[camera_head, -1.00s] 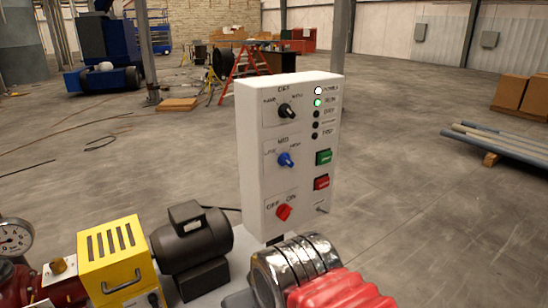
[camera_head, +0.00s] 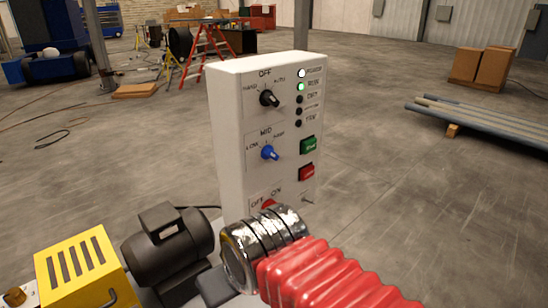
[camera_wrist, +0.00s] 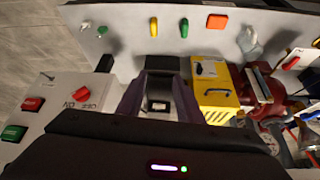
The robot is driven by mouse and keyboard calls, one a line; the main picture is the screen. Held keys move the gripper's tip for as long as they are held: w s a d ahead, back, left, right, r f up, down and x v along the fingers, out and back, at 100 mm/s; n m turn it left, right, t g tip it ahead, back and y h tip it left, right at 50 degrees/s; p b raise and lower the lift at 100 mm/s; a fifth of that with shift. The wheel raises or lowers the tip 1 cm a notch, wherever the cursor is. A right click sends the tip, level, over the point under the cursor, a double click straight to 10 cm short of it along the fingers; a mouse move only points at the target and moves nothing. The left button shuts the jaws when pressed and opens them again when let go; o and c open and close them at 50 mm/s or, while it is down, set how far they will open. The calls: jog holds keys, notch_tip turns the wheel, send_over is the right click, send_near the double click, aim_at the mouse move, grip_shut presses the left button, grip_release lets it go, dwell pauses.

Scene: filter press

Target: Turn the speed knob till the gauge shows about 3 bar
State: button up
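A blue knob (camera_head: 269,152), marked LOW, MID and HIGH, sits mid-height on the white control box (camera_head: 230,150). No readable label says speed. Its pointer seems near MID. A black selector (camera_head: 269,98) is above it and a red OFF/ON switch (camera_head: 268,203) below, also seen in the wrist view (camera_wrist: 82,94). My gripper (camera_wrist: 158,105) shows dark spread fingers in the wrist view, apparently empty, with a dark motor beyond. It is not touching the blue knob, which is out of that view. No gauge face is readable now.
Green (camera_head: 309,145) and red (camera_head: 306,172) buttons sit right of the knobs; the top two lamps glow. A black motor (camera_head: 165,245) and yellow slotted box (camera_head: 85,270) stand left of my red-sleeved arm.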

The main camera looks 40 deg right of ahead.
jog(key=a+m+g+y, duration=0.3)
jog(key=a+m+y, duration=0.3)
jog(key=m, duration=0.3)
jog(key=w+r+m+t+y, duration=0.3)
jog(key=w+r+m+y, duration=0.3)
jog(key=r, duration=0.3)
jog(key=d+m+t+h, duration=0.9)
jog(key=d+t, duration=0.3)
jog(key=d, duration=2)
jog(key=shift+w+d+r+m, duration=0.2)
jog(key=shift+d+m, duration=0.05)
jog(key=shift+m, duration=0.45)
